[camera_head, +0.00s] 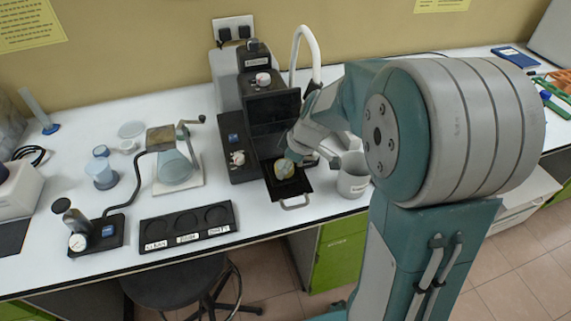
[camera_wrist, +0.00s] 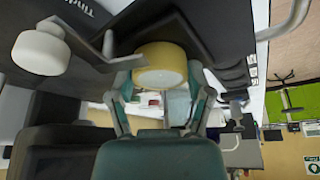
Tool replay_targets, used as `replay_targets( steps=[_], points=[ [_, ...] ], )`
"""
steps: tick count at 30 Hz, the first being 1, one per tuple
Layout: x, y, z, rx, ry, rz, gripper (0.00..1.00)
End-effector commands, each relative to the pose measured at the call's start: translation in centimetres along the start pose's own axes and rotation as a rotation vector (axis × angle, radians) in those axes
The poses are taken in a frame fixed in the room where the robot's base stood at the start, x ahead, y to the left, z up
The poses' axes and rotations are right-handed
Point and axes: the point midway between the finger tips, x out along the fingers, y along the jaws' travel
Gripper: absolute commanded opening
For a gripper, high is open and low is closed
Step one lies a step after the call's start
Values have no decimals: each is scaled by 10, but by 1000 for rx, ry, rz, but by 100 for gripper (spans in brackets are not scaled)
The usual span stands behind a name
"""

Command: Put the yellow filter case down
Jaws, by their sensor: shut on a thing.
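The yellow filter case (camera_head: 285,169) is small and round, and sits over the black pulled-out tray (camera_head: 299,185) of the dark machine in the head view. My gripper (camera_head: 290,158) is shut on it. In the wrist view the yellow case (camera_wrist: 160,72) fills the space between the fingertips of my gripper (camera_wrist: 162,78), with its pale round face showing. I cannot tell whether the case touches the tray or hangs just above it. My arm hides part of the machine's right side.
The dark machine (camera_head: 262,110) stands behind the tray, with a white knob (camera_head: 237,158) at its left. A grey mug (camera_head: 353,178) stands close right of the tray. A black three-place holder (camera_head: 188,228) lies left. White bench surface between them is free.

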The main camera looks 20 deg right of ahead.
Motion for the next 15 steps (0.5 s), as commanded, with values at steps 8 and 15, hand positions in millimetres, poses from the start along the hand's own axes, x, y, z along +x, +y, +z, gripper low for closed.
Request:
replay_targets(
  steps=[8, 15],
  points=[
    [1, 0, 0, 0, 0, 0, 100],
    [1, 0, 0, 0, 0, 0, 100]
  ],
)
